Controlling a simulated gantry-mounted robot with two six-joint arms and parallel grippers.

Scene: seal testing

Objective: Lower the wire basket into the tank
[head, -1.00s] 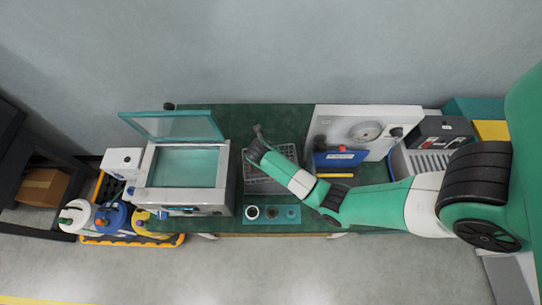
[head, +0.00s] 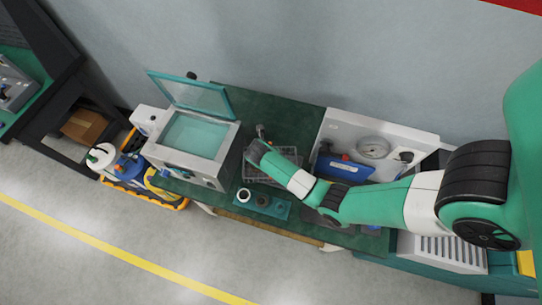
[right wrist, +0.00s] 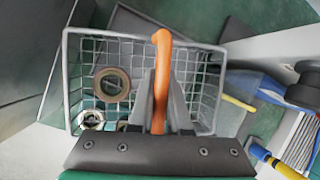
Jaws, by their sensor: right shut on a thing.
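The grey wire basket (head: 285,163) is on or just above the green bench, right of the tank; its height is unclear. My right gripper (right wrist: 160,88) is shut on the basket's orange handle (right wrist: 160,60); in the head view the gripper (head: 262,138) is over the basket. The right wrist view shows the basket mesh (right wrist: 85,52) with a brown ring (right wrist: 112,84) and a metallic ring-shaped part (right wrist: 92,120) inside. The tank (head: 222,160) holds pale green liquid, and its clear lid (head: 190,92) stands open at the back. My left gripper is out of view.
A teal tray (head: 281,212) with small round parts lies in front of the basket. A white panel with a gauge (head: 373,147) and a blue box (head: 340,168) stand to the right. Bottles (head: 102,156) sit left of the tank.

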